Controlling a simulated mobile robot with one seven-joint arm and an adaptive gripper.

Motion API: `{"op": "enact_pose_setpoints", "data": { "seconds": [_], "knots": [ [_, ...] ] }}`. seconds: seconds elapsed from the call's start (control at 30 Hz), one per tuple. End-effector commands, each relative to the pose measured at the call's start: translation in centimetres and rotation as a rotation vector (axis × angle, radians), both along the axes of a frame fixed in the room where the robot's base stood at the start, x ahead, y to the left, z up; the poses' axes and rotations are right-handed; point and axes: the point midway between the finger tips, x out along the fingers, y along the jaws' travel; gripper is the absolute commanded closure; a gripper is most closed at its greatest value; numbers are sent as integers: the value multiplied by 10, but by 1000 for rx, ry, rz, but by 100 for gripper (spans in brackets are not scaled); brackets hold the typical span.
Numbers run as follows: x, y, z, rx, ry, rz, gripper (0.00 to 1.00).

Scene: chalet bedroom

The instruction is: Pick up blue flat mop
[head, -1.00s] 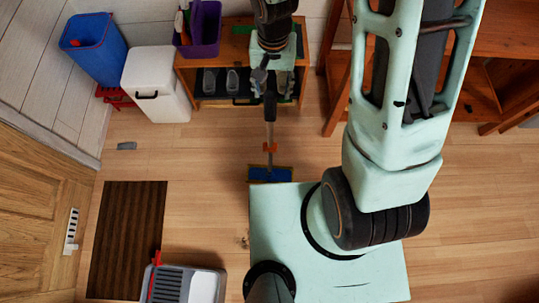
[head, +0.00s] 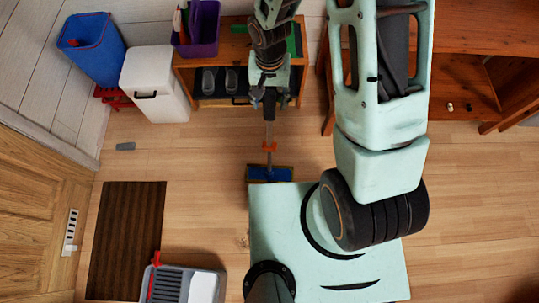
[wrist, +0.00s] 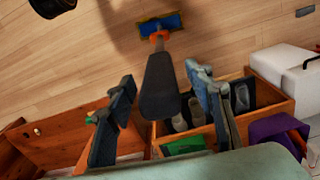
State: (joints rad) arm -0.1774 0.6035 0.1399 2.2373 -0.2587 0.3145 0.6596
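The blue flat mop has a blue pad (head: 270,174) on the floor by my base, with an orange joint and a dark-gripped handle standing up from it. In the wrist view its blue pad (wrist: 161,24) is at the top, and its black handle grip (wrist: 160,85) points toward the camera. My gripper (head: 265,94) is at the upper end of the handle in the head view. In the wrist view my gripper (wrist: 160,80) is open, with a finger on each side of the grip and visible gaps between. The handle's upper end lies between the fingers.
A wooden shoe shelf (head: 235,100) stands behind the mop, with a purple bin (head: 203,30) on top. A white bin (head: 153,82) and a blue bin (head: 92,47) stand left. A wooden table (head: 480,40) is at right. The floor around the pad is clear.

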Motion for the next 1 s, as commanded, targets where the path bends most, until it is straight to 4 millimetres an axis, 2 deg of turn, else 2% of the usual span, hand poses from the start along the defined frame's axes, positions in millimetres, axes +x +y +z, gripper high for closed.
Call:
{"op": "enact_pose_setpoints", "data": {
  "seconds": [0.07,0.43,0.8,1.0],
  "knots": [
    [0,0,0,0,0,0,60],
    [0,0,0,0,1,1,100],
    [0,0,2,0,-1,1,100],
    [2,0,11,0,-1,1,100]
  ]
}}
